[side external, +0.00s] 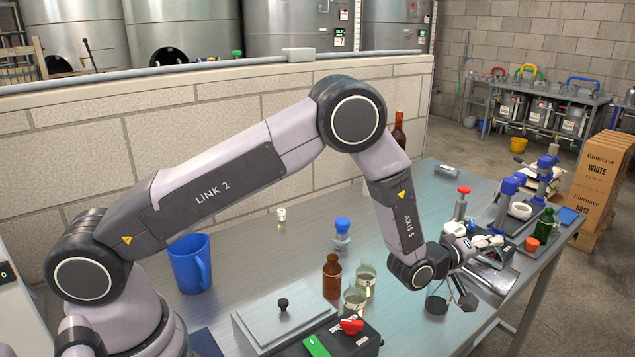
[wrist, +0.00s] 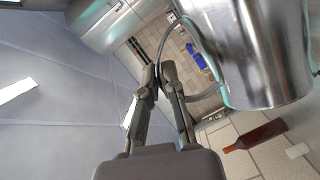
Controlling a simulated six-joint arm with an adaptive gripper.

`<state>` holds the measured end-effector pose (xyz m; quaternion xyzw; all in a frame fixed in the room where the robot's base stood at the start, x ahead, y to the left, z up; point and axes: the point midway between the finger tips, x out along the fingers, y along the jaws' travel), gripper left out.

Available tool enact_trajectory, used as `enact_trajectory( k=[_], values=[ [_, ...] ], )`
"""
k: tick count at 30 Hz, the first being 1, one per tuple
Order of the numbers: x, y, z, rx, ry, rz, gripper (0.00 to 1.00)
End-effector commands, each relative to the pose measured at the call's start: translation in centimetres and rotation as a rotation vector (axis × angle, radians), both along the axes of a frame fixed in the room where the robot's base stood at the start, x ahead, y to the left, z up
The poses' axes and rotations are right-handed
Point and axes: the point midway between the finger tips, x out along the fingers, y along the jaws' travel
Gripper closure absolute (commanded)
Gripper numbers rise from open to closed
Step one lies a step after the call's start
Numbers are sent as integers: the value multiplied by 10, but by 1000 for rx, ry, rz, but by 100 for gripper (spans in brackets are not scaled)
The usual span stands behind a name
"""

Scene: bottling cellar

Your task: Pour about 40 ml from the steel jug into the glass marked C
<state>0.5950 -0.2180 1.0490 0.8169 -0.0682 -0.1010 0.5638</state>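My gripper (wrist: 166,85) is shut on the handle of the steel jug (wrist: 262,50), with the jug body beside the fingers. In the side view the jug (side external: 494,279) is held tilted above the right part of the steel table. A glass with dark contents (side external: 437,304) stands just left of and below it. Two other glasses, one nearer (side external: 354,301) and one behind it (side external: 367,277), stand further left with pale contents. No letter can be read on any glass. I cannot make out a stream from the jug, and its mouth is partly hidden.
A brown bottle (side external: 332,278) stands beside the two left glasses. A lidded metal box (side external: 282,318) and a device with a red knob (side external: 350,327) sit at the front. A blue pitcher (side external: 190,265) stands at left.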

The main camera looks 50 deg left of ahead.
Motion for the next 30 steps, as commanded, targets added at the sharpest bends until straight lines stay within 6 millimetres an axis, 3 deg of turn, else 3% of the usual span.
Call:
enact_trajectory(
  k=[30],
  values=[
    [-1, 4, -2, -52, -8, 0, 100]
  ],
)
